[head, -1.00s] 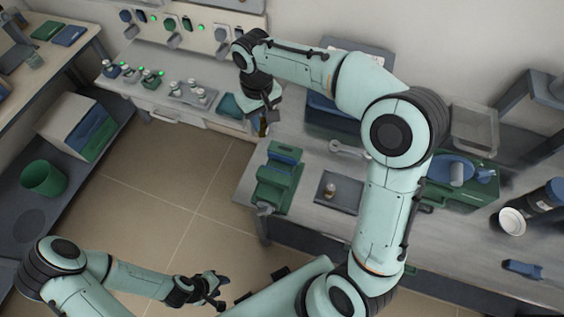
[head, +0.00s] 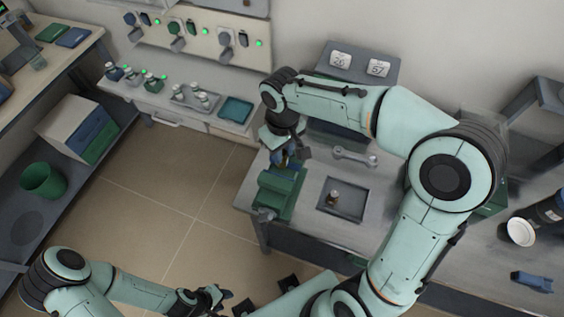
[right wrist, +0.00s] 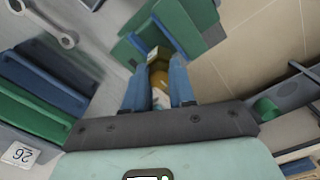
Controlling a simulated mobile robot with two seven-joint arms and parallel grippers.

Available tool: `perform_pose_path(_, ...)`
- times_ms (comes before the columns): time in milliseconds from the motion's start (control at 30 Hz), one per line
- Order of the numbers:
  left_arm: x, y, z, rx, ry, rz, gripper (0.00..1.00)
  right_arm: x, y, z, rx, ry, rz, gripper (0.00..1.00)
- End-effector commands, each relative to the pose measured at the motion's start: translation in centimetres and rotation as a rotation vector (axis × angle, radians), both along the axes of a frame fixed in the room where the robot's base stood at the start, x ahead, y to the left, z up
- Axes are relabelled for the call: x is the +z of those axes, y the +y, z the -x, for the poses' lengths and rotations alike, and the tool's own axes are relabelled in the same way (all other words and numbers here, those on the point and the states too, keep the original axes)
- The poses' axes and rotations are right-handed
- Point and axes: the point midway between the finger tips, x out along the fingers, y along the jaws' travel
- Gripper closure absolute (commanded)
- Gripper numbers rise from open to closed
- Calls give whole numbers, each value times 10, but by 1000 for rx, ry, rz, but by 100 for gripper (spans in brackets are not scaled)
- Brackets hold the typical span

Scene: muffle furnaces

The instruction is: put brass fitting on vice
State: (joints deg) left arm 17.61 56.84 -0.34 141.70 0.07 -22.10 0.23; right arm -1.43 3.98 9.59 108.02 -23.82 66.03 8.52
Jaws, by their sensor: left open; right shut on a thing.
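My right gripper (head: 282,160) points down at the green vice (head: 275,192) near the bench's left corner. In the right wrist view its blue fingers (right wrist: 158,100) are shut on a brass fitting (right wrist: 160,82). The fitting is in front of the green vice (right wrist: 185,25) there; I cannot tell whether they touch. In the head view the fitting is hidden by the gripper. My left gripper (head: 212,299) is open and empty, low over the floor.
Bottles stand on the far left bench.

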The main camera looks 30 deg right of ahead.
Motion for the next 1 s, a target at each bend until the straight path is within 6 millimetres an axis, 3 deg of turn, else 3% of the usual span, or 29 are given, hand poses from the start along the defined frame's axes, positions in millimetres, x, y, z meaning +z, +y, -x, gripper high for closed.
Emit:
perform_pose_path(433,-8,0,5,0,6,0,57,-52,0,0,-1,1,0,100)
perform_pose_path(900,-12,0,8,0,8,-1,57,-60,0,-1,-1,-3,-1,100)
perform_pose_path(933,-11,0,7,0,8,0,57,-60,0,-1,-1,-2,0,66)
perform_pose_path(1000,-11,0,7,0,8,0,57,-59,0,-1,0,-2,0,50)
